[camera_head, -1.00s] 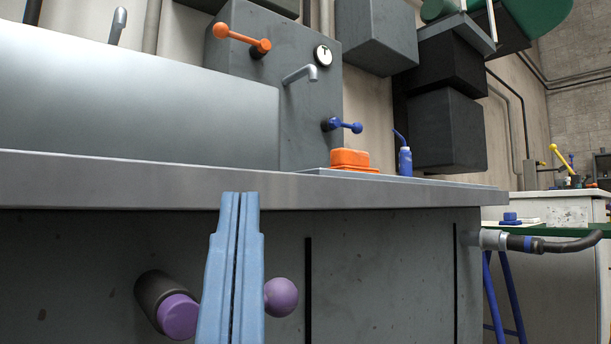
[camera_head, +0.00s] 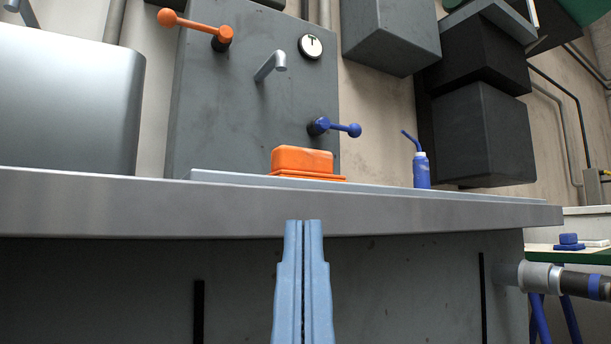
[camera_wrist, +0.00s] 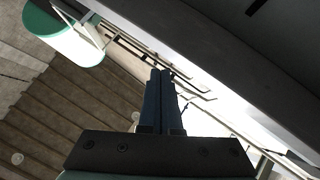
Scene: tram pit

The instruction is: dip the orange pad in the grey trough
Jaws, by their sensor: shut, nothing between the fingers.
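The orange pad (camera_head: 302,160) rests on the bench top, a block on a thin orange base near the front edge. My gripper (camera_head: 304,222) is shut and empty, its blue fingers pointing up in front of the bench, below the top's front edge and below the pad in the picture. The shut fingers also show in the wrist view (camera_wrist: 161,72), where no pad is in sight. I cannot make out a grey trough for sure; the camera sits too low to show what lies in the bench top.
The bench's metal front edge (camera_head: 240,208) crosses the view above my fingers. Behind stands a grey panel (camera_head: 240,110) with an orange lever (camera_head: 195,24), a spout (camera_head: 268,66), a gauge (camera_head: 310,46) and a blue lever (camera_head: 335,127). A blue bottle (camera_head: 421,168) stands right of the pad.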

